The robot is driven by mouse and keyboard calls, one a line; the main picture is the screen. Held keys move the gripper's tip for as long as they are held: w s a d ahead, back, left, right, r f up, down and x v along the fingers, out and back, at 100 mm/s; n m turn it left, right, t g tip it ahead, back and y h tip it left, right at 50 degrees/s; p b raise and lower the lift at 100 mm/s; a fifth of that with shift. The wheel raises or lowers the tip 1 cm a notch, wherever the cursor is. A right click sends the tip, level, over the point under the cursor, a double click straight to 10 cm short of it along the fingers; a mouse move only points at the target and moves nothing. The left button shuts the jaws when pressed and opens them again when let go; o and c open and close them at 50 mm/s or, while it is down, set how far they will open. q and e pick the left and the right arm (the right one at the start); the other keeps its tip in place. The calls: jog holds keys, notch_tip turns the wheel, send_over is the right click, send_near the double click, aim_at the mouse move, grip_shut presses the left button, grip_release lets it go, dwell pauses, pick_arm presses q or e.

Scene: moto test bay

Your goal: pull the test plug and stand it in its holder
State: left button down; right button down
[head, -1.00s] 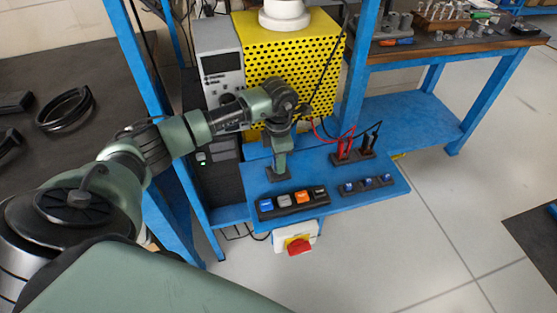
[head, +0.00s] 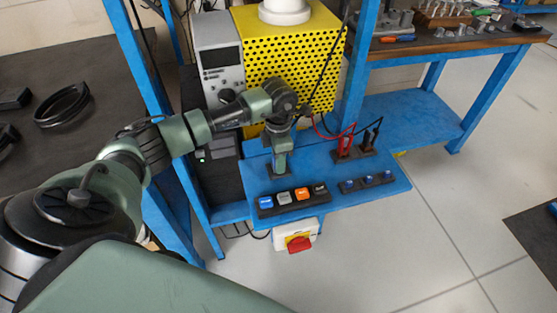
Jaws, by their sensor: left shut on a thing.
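My left gripper (head: 281,166) reaches down over the blue shelf (head: 232,211). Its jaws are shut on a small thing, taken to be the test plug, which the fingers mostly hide. A small dark block, possibly the holder or a socket, shows right under the fingertips; I cannot tell whether the plug is in it or above it. Red plugs (head: 345,147) and black plugs (head: 372,139) with leads stand upright in a dark base to the right of the gripper. My right gripper is out of view.
A dark strip of coloured buttons (head: 292,199) and a strip of blue-topped knobs (head: 368,183) lie along the shelf's front. A red switch (head: 299,243) hangs below. The yellow perforated box (head: 290,60) and grey instrument (head: 219,62) stand behind. Blue posts flank the arm.

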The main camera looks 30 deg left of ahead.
pick_arm(q)
jog(key=shift+f, duration=0.15)
jog(key=c, duration=1.1)
grip_release()
jog(key=shift+o, duration=0.2)
notch_tip(320, 180, up, 8)
jog(key=shift+f+b, duration=0.1)
jog(key=shift+b, duration=0.55)
